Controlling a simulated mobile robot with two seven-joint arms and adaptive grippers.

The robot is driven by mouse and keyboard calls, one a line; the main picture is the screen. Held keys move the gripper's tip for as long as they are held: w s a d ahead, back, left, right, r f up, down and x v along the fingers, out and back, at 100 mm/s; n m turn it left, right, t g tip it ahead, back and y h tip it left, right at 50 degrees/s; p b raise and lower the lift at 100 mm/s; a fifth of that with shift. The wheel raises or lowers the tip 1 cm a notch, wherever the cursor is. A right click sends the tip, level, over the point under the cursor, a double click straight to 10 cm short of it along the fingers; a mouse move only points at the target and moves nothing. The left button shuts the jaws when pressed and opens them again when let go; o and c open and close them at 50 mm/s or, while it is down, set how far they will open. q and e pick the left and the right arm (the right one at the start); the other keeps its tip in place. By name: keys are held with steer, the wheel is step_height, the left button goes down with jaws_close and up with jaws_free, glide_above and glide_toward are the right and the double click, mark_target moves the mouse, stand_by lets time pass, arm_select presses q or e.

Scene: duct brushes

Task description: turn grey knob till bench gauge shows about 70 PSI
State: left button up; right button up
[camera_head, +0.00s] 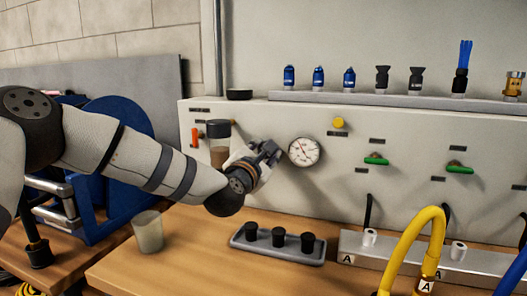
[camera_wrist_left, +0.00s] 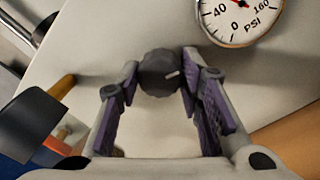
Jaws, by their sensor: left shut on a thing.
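The grey knob (camera_wrist_left: 159,72) is on the panel in the left wrist view, with a short pale mark on its right side. In the head view my gripper hides it. My left gripper (camera_head: 268,152) reaches the panel just left of the gauge. Its two purple-padded fingers (camera_wrist_left: 161,78) are shut on the knob, one on each side. The bench gauge (camera_head: 304,151) is a round white dial on the panel. It shows partly in the left wrist view (camera_wrist_left: 238,18), cut off at the top. I cannot read its pointer surely. My right gripper is not in view.
Below are a tray with black plugs (camera_head: 279,238) and a cup (camera_head: 148,232). Green-handled valves (camera_head: 376,161) and a yellow hose (camera_head: 411,244) are to the right. Several nozzles stand on the shelf (camera_head: 330,97).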

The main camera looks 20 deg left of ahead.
arm_select(q)
steer(key=shift+r+m, duration=0.1)
steer(key=shift+m, duration=1)
steer(key=o, duration=1.2)
steer(key=shift+c, duration=0.2)
steer(key=s, duration=1.2)
steer(key=shift+f, duration=0.25)
steer(key=shift+a, duration=0.1)
